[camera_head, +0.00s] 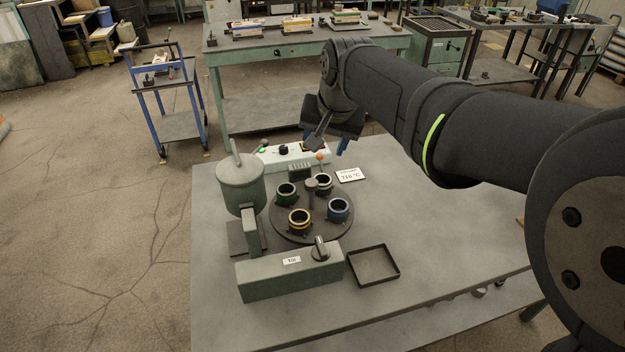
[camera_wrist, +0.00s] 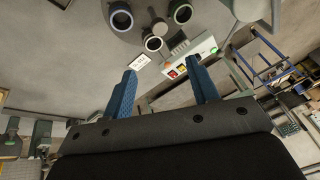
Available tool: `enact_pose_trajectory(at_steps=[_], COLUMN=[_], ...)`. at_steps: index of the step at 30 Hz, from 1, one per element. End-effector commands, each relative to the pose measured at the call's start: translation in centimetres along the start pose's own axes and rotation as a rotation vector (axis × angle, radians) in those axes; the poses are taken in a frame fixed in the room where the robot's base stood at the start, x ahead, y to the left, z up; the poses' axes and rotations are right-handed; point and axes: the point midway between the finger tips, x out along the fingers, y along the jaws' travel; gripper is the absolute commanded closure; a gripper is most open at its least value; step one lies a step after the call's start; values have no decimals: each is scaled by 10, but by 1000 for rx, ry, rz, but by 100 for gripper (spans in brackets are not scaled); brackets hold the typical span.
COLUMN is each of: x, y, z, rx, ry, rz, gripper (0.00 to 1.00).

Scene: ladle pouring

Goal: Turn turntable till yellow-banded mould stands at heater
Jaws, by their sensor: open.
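The dark round turntable (camera_head: 312,232) carries several moulds around a grey centre post (camera_head: 311,190). The yellow-banded mould (camera_head: 299,222) is at its front, near the tilt box. The blue-banded mould (camera_head: 339,210) is at the right, the green-banded mould (camera_head: 286,194) at the back left, and a pale-banded mould (camera_head: 323,184) at the back. I cannot tell for sure which device is the heater. My gripper (camera_head: 331,142) is above the table behind the turntable, its fingers apart and empty. In the wrist view its blue fingers (camera_wrist: 163,90) are spread, with the turntable beyond at the top.
A grey-green pot (camera_head: 240,185) stands left of the turntable. A white control panel (camera_head: 295,156) with buttons lies behind, beside a temperature card (camera_head: 350,175). A tilt box (camera_head: 290,278) with a knob and an empty dark tray (camera_head: 373,266) are in front. The table's right side is clear.

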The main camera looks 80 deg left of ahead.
Motion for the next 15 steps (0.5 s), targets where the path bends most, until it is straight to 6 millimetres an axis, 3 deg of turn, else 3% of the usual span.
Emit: enact_pose_trajectory(at_steps=[6,15], x=[0,5], y=[0,0], z=[0,0], rx=[-365,-529], ry=[0,-2], rz=[0,0], gripper=[46,46])
